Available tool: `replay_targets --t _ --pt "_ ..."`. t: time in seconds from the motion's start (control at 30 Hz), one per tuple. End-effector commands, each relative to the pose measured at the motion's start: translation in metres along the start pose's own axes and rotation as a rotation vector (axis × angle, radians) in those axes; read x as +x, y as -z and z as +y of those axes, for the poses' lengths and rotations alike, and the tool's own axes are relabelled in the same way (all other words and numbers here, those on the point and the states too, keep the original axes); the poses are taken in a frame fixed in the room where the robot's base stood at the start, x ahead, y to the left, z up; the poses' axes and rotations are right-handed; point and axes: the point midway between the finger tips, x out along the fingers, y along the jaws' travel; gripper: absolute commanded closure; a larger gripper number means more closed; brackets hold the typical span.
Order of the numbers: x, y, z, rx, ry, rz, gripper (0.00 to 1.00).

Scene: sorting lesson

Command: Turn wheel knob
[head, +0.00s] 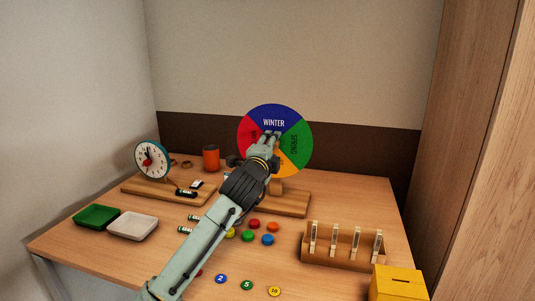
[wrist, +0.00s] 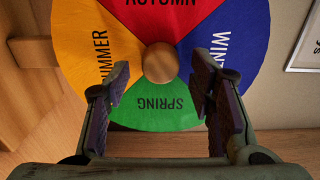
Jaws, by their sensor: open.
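The season wheel (head: 297,128) stands upright on a wooden base (head: 290,205) at the back of the table, with its blue WINTER sector on top. The wrist view shows the wheel (wrist: 160,115) face-on, with red AUTUMN, blue, green SPRING and yellow sectors. Its round wooden knob (wrist: 160,62) is at the wheel's centre. My gripper (wrist: 160,92) is open, one finger on each side and lower in the picture than the knob, with nothing between them. In the head view my gripper (head: 271,136) is in front of the wheel and hides the knob; I cannot tell whether it touches.
A clock (head: 152,160) and an orange cup (head: 211,158) stand at the back left. A green tray (head: 96,217) and a white tray (head: 132,226) lie left. A clothespin rack (head: 343,258) and yellow box (head: 398,284) are right. Several coloured counters (head: 248,236) lie mid-table.

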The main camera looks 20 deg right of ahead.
Motion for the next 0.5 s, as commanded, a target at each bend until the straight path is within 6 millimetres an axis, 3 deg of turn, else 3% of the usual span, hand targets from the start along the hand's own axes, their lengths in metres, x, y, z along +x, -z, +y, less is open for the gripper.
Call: replay_targets --t 0.5 --pt "-0.098 -0.001 0.0 -0.001 0.003 -0.001 0.51"
